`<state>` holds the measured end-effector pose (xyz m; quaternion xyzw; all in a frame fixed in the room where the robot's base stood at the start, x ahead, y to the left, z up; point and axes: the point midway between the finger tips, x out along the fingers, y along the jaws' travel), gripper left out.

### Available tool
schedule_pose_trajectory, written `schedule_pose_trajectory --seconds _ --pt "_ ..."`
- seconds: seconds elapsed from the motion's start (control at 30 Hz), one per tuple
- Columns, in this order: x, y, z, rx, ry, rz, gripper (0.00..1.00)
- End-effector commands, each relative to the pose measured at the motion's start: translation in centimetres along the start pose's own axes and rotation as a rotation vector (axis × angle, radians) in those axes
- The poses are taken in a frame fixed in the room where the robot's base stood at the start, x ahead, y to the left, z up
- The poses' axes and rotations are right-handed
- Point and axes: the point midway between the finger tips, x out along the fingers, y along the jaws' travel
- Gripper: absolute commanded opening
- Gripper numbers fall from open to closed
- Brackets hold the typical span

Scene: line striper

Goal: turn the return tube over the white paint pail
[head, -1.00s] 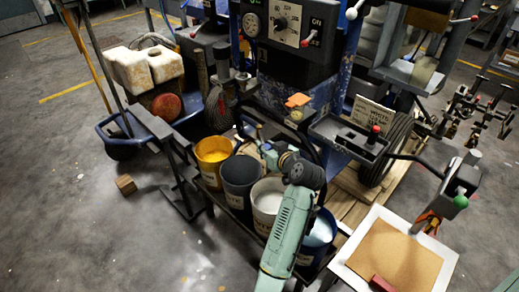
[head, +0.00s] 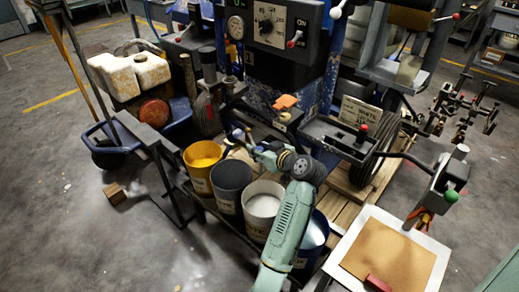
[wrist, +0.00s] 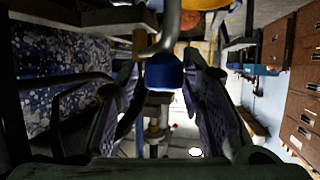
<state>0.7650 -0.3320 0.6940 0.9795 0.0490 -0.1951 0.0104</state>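My gripper (head: 243,136) reaches over the row of pails toward the blue machine. In the wrist view its two fingers (wrist: 164,85) stand apart on either side of a blue sleeve (wrist: 164,74) at the end of a bent grey tube (wrist: 168,35), which looks like the return tube. I cannot tell whether the fingers touch the sleeve. In the head view the tube is small and partly hidden by the gripper. A pail with whitish contents (head: 262,208) stands below the arm, and a blue pail with pale contents (head: 314,236) is partly behind my arm.
A yellow pail (head: 201,175) and a dark pail (head: 230,190) stand to the left in the row. The machine's control box (head: 268,24) rises behind. A white-framed tan board (head: 388,254) is at front right.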

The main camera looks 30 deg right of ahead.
Motion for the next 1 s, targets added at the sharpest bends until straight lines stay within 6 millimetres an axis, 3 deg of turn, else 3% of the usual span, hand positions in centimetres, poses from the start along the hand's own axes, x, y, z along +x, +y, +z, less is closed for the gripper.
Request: schedule_pose_trajectory --seconds 0.1,0.47,1.0 --pt "0.0 0.0 0.0 0.0 0.0 -0.001 0.45" --pt "-0.6 0.0 0.0 0.001 0.001 0.0 0.45" --pt "-10.4 0.1 0.0 0.001 0.0 0.001 0.45"
